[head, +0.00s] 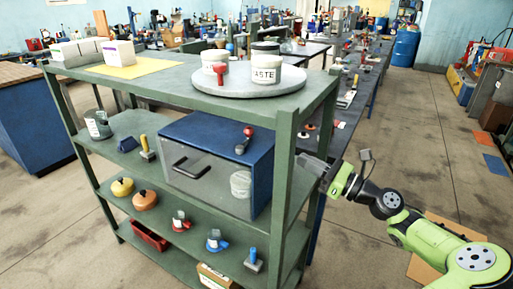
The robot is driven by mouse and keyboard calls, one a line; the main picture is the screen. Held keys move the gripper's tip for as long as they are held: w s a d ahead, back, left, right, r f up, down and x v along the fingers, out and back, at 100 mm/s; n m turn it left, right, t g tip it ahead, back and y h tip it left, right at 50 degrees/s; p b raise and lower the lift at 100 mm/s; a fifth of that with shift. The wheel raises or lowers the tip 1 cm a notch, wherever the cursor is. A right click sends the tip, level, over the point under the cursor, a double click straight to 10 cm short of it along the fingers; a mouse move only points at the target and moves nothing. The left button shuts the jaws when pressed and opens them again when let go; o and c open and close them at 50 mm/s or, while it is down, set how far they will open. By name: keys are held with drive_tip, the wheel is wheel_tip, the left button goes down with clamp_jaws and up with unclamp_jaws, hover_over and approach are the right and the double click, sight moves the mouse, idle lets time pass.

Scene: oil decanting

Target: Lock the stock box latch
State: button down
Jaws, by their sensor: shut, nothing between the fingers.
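The stock box (258,168) is a blue box with a grey, see-through front and a dark bar handle (190,168). It sits on the middle shelf of a green rack, and its front looks closed. A dark lever with a red knob (248,131), which looks like the latch, is at the top front edge, right of the handle. I cannot tell its exact setting. A pale jar (240,184) shows through the front. My gripper (312,166) is shut and empty at the rack's right side, right of the box and apart from the lever. The rack's right posts partly crowd the view of it.
The green rack's right front post (279,200) stands between box and gripper in the picture. A round tray (250,89) with waste tubs is on the top shelf. A yellow-handled tool (146,146) is left of the box. Several small items fill the lower shelf. Floor at right is mostly clear.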

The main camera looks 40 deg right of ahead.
sight(263, 146)
drive_tip(key=shift+d, duration=0.1)
drive_tip(key=shift+w, duration=0.1)
drive_tip(key=b+x, duration=0.4)
drive_tip(key=x, duration=0.9)
drive_tip(key=shift+w, duration=0.15)
drive_tip(key=shift+w+r+b, duration=0.1)
drive_tip(key=shift+w+b, duration=0.15)
drive_tip(key=shift+b, duration=0.05)
drive_tip(key=shift+r+p, duration=0.15)
drive_tip(key=shift+p, duration=0.35)
